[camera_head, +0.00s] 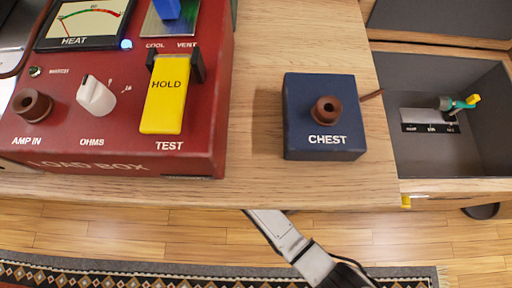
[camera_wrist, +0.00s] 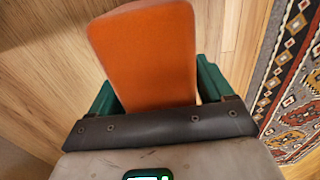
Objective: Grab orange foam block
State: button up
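The orange foam block (camera_wrist: 146,55) fills the upper middle of the wrist view, close to the camera. My gripper (camera_wrist: 158,88) has one green finger on each side of the block. Both fingers lie against its sides, and it looks held between them. The lower end of the block is hidden behind the dark bar of the gripper. The block does not show in the head view. There, part of my arm (camera_head: 290,245) shows below the front edge of the desk, and the gripper is out of sight.
The wooden desk (camera_head: 260,45) carries a red load box (camera_head: 60,145) and a dark blue CHEST box (camera_head: 325,95). An open grey drawer (camera_head: 440,155) at right holds a teal and yellow tool (camera_head: 460,103). A patterned rug (camera_head: 180,270) lies on the wood floor.

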jog(key=c, duration=0.7)
jog(key=shift+r, duration=0.1)
jog(key=shift+c, duration=0.2)
